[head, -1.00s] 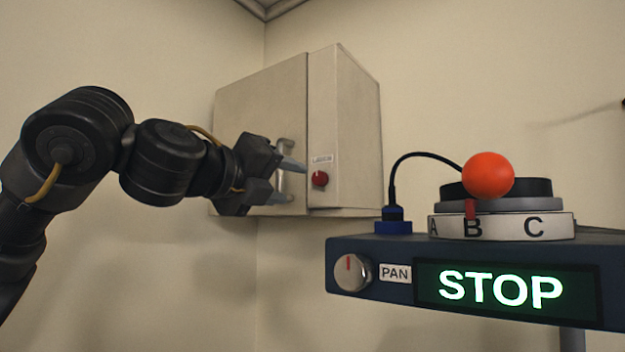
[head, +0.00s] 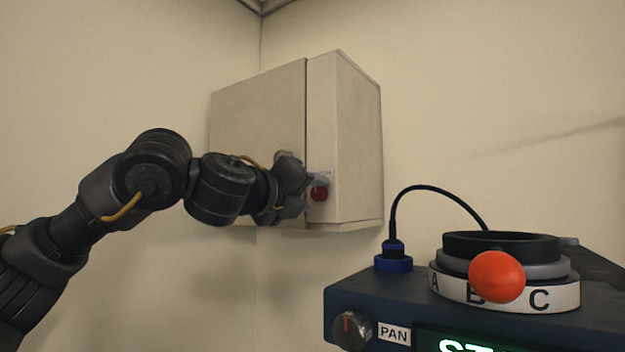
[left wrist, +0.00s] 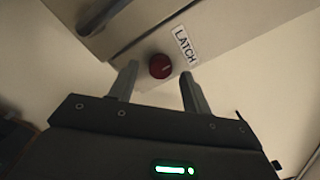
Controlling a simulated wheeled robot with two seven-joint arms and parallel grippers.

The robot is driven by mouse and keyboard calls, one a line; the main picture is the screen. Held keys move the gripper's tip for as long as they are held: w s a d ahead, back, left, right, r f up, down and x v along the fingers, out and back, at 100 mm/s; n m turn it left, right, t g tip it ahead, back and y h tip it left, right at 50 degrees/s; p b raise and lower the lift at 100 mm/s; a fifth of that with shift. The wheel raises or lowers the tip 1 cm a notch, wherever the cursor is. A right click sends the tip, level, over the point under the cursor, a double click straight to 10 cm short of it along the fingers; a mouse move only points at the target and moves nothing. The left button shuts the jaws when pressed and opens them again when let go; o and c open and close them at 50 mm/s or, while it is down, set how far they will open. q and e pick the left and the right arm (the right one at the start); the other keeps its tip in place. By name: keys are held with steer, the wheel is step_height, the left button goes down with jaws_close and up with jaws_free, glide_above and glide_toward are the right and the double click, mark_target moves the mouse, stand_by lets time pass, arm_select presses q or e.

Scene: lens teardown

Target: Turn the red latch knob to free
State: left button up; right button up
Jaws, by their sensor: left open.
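The red latch knob (head: 319,193) is on the narrow front strip of the beige wall cabinet (head: 345,140). In the left wrist view the knob (left wrist: 160,66) shows a pale mark on its face, and a LATCH label (left wrist: 185,45) sits beside it. My left gripper (head: 312,196) is close in front of the cabinet at the knob. In the left wrist view its two fingers (left wrist: 157,82) are open, and the knob lies just beyond the gap between the tips. I cannot tell whether they touch it. My right gripper is not in view.
The cabinet's handle (left wrist: 103,14) shows at the upper left in the left wrist view. A blue console (head: 350,290) with a PAN knob (head: 353,331), a cable and an A-B-C dial (head: 540,297) stands at the lower right. A red ball (head: 497,277) is in front of the dial.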

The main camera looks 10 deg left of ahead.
arm_select(q)
steer(key=shift+w+d, duration=0.15)
steer(key=shift+w, duration=0.25)
steer(key=shift+d, duration=0.1)
steer(key=c, duration=1)
